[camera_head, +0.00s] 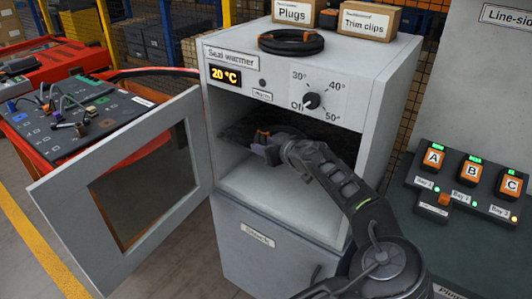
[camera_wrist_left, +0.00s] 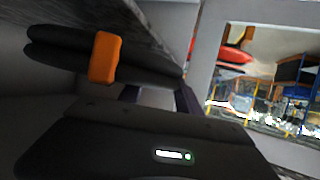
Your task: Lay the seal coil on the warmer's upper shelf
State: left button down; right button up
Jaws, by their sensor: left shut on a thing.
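The seal warmer (camera_head: 384,80) is a grey cabinet with its windowed door (camera_head: 55,187) swung open to the left. My left gripper (camera_head: 266,149) reaches into the upper part of its opening. It is shut on a black seal coil with an orange band; the coil shows in the left wrist view (camera_wrist_left: 60,52), its band (camera_wrist_left: 103,57) just beyond the fingers. In the head view the coil is dark and mostly hidden by shadow and the gripper. I cannot tell whether it touches the shelf. My right gripper is not in view.
Another black coil (camera_head: 291,42) lies on the warmer's top, before the Plugs box (camera_head: 297,12) and Trim clips box (camera_head: 369,18). The display (camera_head: 225,75) reads 20 °C; the dial (camera_head: 312,101) points towards Off. A cluttered panel (camera_head: 75,125) stands left, a lettered-button console (camera_head: 460,200) right.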

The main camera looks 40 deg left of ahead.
pick_arm(q)
notch_tip(320, 180, down, 2)
jog(key=shift+f+p, duration=0.15)
jog(key=shift+p, duration=0.25)
jog(key=shift+w+f+p, duration=0.2)
jog(key=shift+f+p, duration=0.05)
jog(key=shift+p, duration=0.1)
jog(key=shift+f, duration=0.2)
jog(key=c, duration=1.3)
grip_release()
jog(key=shift+f, duration=0.1)
jog(key=o, duration=0.5)
